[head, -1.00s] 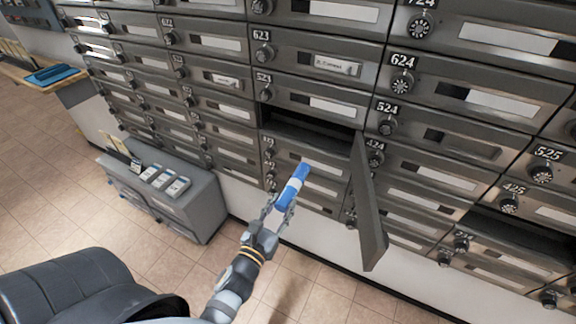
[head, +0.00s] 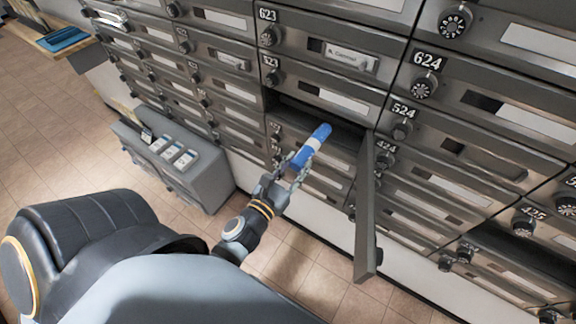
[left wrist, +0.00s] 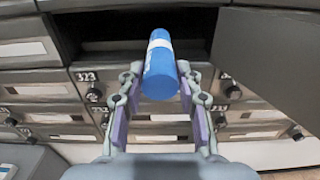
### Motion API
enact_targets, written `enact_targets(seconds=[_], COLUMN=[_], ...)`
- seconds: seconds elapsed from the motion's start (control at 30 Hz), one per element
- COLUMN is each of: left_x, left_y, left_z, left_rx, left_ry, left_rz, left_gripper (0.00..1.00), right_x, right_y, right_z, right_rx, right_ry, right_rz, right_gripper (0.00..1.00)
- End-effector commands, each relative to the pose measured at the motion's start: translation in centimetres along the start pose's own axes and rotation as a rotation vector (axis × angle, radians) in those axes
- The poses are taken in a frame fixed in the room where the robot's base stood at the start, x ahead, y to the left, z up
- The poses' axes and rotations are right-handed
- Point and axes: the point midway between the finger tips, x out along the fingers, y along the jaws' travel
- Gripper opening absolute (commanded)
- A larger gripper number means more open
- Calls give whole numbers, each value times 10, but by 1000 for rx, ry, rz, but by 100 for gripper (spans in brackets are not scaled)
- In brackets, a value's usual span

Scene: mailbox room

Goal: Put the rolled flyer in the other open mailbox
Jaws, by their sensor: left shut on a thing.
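The rolled flyer (head: 312,147) is a blue roll with a white band. My left gripper (head: 291,169) is shut on it, and the roll points forward past the fingertips. In the left wrist view the flyer (left wrist: 160,68) stands between the two fingers (left wrist: 158,90), its far end in front of a dark open mailbox (left wrist: 105,30). That open mailbox (head: 287,104) is below number 523; its door (head: 366,225) swings out on the right. I cannot tell whether the roll's tip is inside the opening. Another dark opening (head: 545,252) shows at the lower right, near 425. My right gripper is not in view.
Closed numbered mailboxes (head: 345,60) fill the wall around the opening. The open door also shows at the right of the left wrist view (left wrist: 270,50). A low grey cabinet (head: 190,180) with small boxes stands at left. The tiled floor below is clear.

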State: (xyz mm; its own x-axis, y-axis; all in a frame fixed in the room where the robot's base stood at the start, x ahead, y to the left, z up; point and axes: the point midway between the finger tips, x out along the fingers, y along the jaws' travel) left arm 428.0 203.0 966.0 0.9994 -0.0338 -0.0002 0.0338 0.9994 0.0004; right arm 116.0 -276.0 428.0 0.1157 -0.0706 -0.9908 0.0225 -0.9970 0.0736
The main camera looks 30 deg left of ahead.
Motion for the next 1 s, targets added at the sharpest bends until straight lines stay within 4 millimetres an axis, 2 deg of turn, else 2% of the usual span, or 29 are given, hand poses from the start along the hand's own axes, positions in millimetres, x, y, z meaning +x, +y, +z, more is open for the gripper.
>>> enact_targets(seconds=[0.03,0.13,0.5,1.0], left_x=[8,22,74,144], left_y=[0,0,0,0], left_z=[5,5,2,-4], left_rx=[1,1,1,1], left_ry=[-2,-2,-1,-1], left_rz=[0,0,0,0], left_gripper=[4,4,4,4], right_x=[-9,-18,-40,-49], right_y=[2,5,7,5], right_z=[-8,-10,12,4], right_rx=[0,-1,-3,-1], right_ry=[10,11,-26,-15], right_rz=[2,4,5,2], right_gripper=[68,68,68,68])
